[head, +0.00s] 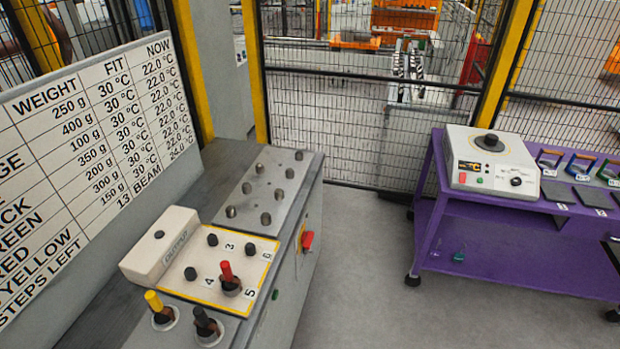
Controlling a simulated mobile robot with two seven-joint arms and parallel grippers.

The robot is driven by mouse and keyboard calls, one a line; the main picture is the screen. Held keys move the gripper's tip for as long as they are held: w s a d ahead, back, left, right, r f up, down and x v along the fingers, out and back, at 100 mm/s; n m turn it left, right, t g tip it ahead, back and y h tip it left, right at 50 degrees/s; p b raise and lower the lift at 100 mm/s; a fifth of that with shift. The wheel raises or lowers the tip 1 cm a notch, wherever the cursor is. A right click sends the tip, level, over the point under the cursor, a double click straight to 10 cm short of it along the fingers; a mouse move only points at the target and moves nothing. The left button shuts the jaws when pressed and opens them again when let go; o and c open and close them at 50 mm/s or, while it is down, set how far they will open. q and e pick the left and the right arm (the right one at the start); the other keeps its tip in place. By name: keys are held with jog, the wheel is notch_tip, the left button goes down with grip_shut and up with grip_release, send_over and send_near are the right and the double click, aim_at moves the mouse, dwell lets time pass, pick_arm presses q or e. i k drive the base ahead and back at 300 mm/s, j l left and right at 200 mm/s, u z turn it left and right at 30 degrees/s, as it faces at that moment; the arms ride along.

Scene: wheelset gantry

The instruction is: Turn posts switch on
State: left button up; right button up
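A grey cabinet (289,208) stands left of centre with several short metal posts on its top. A red switch handle (308,240) sits on the cabinet's right side; I cannot read a label on it or tell whether it is on or off. A red-topped plug (229,279) stands upright at the plate's near right part. Neither of my grippers is in view.
A yellow-topped plug (158,306) and a black-topped plug (206,324) stand at the near edge. A purple cart (436,190) with a white device (490,160) stands right. Grey floor between is clear; mesh fence behind.

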aim_at(307, 238)
jog(key=i+l+u, duration=0.55)
jog(key=i+u, duration=0.15)
jog(key=i+l+u, duration=0.5)
jog(key=l+u, duration=0.2)
jog(key=l, duration=0.2)
jog(key=i+l+u, duration=0.15)
jog(key=l+u, duration=0.2)
jog(key=l, duration=0.15)
